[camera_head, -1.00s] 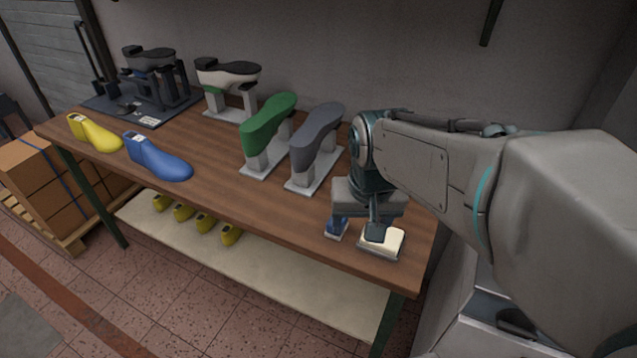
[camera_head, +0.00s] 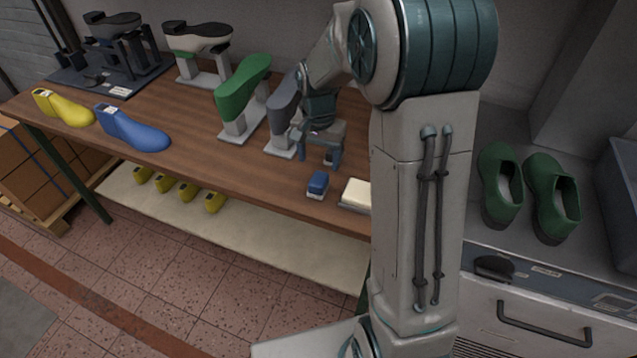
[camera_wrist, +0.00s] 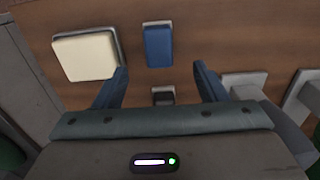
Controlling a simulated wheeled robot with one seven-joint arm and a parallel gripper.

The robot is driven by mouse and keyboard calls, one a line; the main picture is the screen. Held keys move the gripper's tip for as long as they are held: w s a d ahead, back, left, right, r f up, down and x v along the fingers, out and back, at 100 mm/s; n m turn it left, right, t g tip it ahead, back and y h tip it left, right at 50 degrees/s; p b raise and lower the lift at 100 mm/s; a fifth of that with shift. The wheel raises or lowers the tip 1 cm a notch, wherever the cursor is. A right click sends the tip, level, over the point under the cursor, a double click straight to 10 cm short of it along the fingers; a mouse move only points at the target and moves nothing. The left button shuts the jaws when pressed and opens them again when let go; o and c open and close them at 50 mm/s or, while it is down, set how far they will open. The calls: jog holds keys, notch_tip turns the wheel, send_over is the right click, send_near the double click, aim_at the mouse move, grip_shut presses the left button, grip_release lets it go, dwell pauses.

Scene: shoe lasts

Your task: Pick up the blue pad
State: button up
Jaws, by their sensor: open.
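The blue pad (camera_head: 318,183) is a small block with a blue top and a pale lower part, lying near the front edge of the brown table. In the wrist view its blue top (camera_wrist: 158,46) lies ahead of and between my two fingers. My gripper (camera_head: 318,160) hangs over the table just behind the pad in the head view. The fingers do not touch the pad.
A cream pad in a grey tray (camera_head: 356,194) lies right beside the blue pad, close to one finger. Grey (camera_head: 284,104) and green (camera_head: 243,88) shoe forms on stands are behind. A small dark block (camera_wrist: 163,95) shows under my gripper.

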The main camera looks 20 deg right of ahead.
aim_at(319, 178)
jog(key=f, duration=0.4)
jog(key=f+p, duration=0.1)
jog(key=f, duration=0.3)
jog(key=shift+s+f, duration=0.2)
jog(key=shift+f, duration=0.1)
jog(key=c, duration=1.1)
